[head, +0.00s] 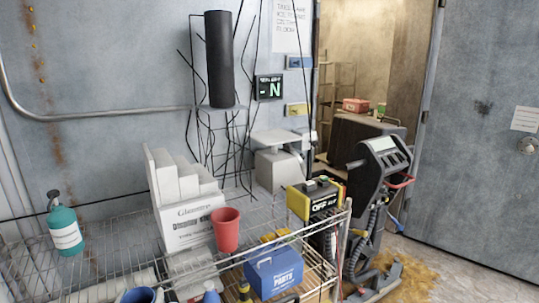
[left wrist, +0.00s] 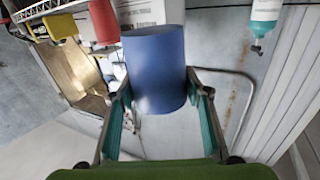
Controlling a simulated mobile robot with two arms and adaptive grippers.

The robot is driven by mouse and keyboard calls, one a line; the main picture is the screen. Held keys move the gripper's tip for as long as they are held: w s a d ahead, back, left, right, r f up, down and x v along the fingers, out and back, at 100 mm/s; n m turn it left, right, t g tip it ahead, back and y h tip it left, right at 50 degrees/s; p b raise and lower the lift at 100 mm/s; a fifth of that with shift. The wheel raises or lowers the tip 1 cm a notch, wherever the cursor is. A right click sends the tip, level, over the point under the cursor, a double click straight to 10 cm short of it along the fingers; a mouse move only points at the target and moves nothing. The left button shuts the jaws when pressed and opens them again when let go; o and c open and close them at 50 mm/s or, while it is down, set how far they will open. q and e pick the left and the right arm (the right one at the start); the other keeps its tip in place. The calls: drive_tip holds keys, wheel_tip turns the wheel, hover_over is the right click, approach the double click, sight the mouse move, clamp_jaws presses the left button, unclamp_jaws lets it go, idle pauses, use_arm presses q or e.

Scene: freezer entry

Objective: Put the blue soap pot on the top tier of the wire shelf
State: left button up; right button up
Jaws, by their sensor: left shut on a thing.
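The blue soap pot (left wrist: 155,65) is a plain blue cylinder between the fingers of my left gripper (left wrist: 158,84), which is shut on it. In the head view a blue round rim (head: 138,296) at the bottom edge appears to be the pot, mostly cut off. The left fingers cannot be made out clearly there. The wire shelf (head: 112,253) fills the lower part of the head view. Its top tier carries a teal pump bottle (head: 65,232), a red cup (head: 226,230) and a white carton (head: 188,222). My right gripper is not in view.
A yellow-black box marked OFF (head: 314,200) stands at the tier's right end. Bare wire shows between bottle and carton. A dark upright machine (head: 382,170) stands right of the shelf.

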use_arm(q)
drive_tip(key=s+d+m+h, duration=0.25)
drive_tip(key=s+d, duration=0.25)
drive_tip(key=d, duration=0.3)
drive_tip(key=w+a+r+n+y, duration=0.2)
drive_tip(key=w+a, duration=0.1)
drive_tip(key=a, duration=0.5)
drive_tip(key=w+a+r+n+g+y, duration=0.1)
drive_tip(key=w+a+r+y, duration=0.1)
drive_tip(key=a, duration=0.6)
drive_tip(key=w+a+r+n+y, duration=0.2)
drive_tip(key=w+a, duration=0.3)
drive_tip(key=a, duration=0.3)
drive_tip(key=shift+w+a+r+n+y, duration=0.35)
drive_tip(key=shift+w+r+y, duration=0.1)
drive_tip(key=shift+y, duration=0.2)
drive_tip(key=shift+d, duration=0.1)
